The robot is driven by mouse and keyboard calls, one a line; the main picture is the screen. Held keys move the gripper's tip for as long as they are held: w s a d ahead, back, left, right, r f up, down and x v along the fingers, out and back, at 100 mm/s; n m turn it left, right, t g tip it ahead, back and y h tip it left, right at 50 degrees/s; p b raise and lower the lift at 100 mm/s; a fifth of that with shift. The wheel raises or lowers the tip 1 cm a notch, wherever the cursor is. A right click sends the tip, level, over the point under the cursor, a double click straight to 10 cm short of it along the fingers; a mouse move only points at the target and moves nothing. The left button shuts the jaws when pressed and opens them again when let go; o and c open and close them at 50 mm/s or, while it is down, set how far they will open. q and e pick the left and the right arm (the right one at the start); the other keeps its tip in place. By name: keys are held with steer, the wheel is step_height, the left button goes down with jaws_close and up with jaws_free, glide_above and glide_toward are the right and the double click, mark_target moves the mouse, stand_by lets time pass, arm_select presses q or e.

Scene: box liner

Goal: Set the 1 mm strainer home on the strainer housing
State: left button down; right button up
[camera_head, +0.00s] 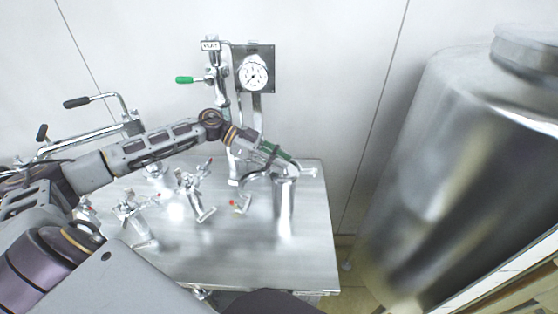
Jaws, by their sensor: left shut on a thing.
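My left arm reaches over the metal table from the left. My left gripper (300,170) is shut at the top of a shiny upright metal cylinder (284,202), which I take to be the 1 mm strainer. The fingers cover part of its upper end. I cannot tell whether its lower end touches the table. I cannot pick out the strainer housing for certain; a steel pipe stand (224,90) with a green-handled valve (190,80) rises behind my forearm. My right gripper is not in view.
Several small metal valve fittings (195,195) stand on the table (245,265) left of the cylinder. A round gauge (254,73) is on a plate at the back. A large steel tank (455,150) fills the right. The table's front right is clear.

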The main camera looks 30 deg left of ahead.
arm_select(q)
steer(key=shift+f, duration=0.15)
stand_by(0.3)
steer(key=c, duration=1.2)
jaws_free()
steer(key=shift+f, duration=0.15)
steer(key=shift+v, duration=6.05)
steer(key=shift+s+d, duration=0.1)
